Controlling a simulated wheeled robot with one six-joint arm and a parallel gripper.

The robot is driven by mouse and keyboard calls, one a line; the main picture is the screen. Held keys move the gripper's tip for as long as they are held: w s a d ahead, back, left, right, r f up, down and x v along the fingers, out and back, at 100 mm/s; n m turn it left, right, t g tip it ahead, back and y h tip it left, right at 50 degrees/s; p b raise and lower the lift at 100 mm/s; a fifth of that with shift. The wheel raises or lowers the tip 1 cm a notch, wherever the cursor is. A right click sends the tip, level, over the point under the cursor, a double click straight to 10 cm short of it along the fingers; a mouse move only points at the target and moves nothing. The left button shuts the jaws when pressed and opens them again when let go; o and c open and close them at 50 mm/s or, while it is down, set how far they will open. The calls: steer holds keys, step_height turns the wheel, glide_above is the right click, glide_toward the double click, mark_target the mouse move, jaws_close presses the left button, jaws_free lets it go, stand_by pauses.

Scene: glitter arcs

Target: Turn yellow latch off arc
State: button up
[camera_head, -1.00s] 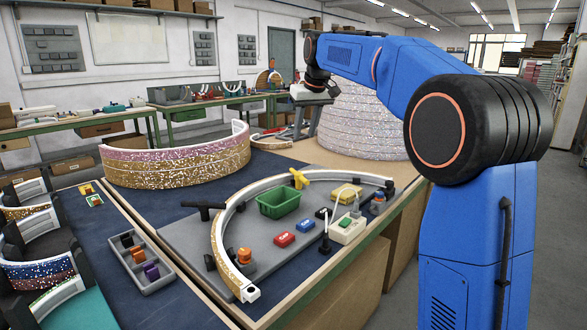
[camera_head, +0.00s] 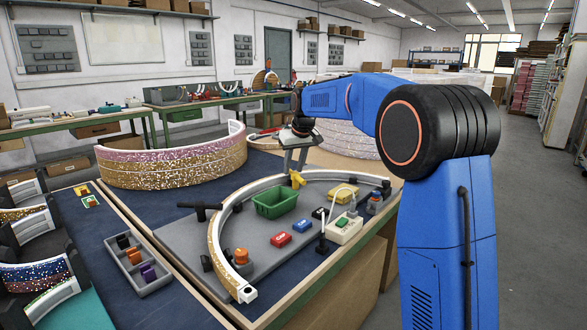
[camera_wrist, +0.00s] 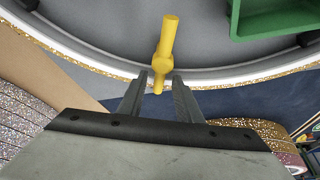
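The yellow latch (camera_head: 297,179) sits on the far side of the curved white arc (camera_head: 232,208), which has a gold glitter outer face. In the wrist view, the latch (camera_wrist: 168,40) is a bar with a round hub, lying across the arc's rim (camera_wrist: 95,70). Its near end reaches between the tips of my gripper (camera_wrist: 160,76). The two fingers are apart, with a visible gap on each side of the latch. In the head view, my gripper (camera_head: 291,166) points down just behind the latch; its fingertips are hard to make out there.
A pink and gold glitter arc (camera_head: 175,165) stands at left. A compartment tray (camera_head: 150,275) lies in front.

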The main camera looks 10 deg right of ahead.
steer(key=shift+w+f, duration=0.1)
steer(key=shift+f, duration=0.2)
steer(key=shift+c, duration=0.4)
jaws_close()
